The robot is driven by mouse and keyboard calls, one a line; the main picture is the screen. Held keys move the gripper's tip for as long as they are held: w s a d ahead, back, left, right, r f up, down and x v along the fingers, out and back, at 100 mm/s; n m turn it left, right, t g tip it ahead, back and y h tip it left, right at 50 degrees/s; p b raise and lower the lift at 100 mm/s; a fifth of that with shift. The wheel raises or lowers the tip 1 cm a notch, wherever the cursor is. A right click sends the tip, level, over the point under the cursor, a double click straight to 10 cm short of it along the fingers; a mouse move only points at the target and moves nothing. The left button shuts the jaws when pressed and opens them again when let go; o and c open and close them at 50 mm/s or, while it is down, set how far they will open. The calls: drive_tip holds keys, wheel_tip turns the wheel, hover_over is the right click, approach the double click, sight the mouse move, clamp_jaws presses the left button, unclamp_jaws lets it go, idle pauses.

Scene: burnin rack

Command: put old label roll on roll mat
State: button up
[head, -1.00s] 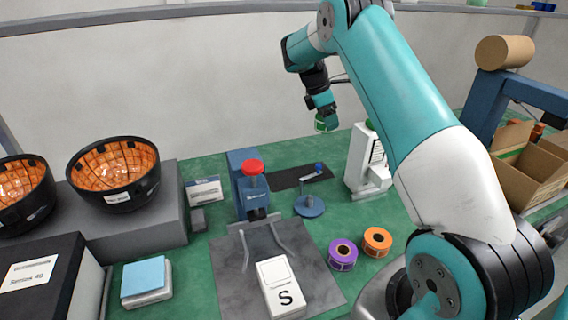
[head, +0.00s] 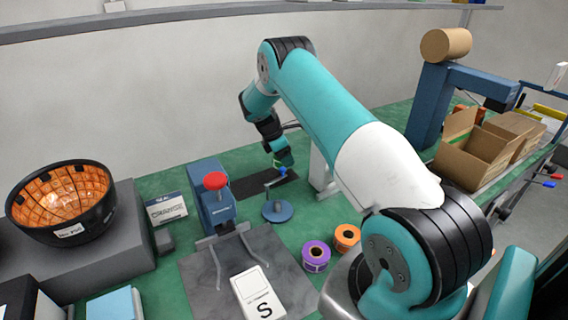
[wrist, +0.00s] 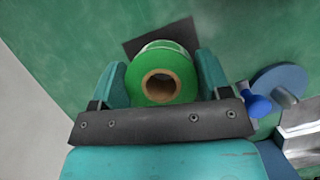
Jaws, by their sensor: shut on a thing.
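The green label roll (wrist: 186,76) is held between the two fingers of my gripper (wrist: 161,82), its brown core facing the wrist camera. In the head view my gripper (head: 282,158) is low over the back right part of a dark mat (head: 246,195), which lies flat on the green bench. In the wrist view the dark mat (wrist: 165,34) shows beyond the roll and is partly hidden by it. I cannot tell whether the roll touches the mat. The roll is small and partly hidden in the head view.
A blue round-based stand (head: 277,210) is close in front of the mat. A blue press with a red knob (head: 215,181) is left of it. Purple (head: 316,255) and orange (head: 346,238) rolls sit to the front right. Open cardboard boxes (head: 470,160) stand at right.

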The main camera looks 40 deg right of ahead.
drive_tip(key=shift+f, duration=1.85)
drive_tip(key=shift+f, duration=0.1)
drive_tip(key=o, duration=0.9)
drive_tip(key=shift+o, duration=0.2)
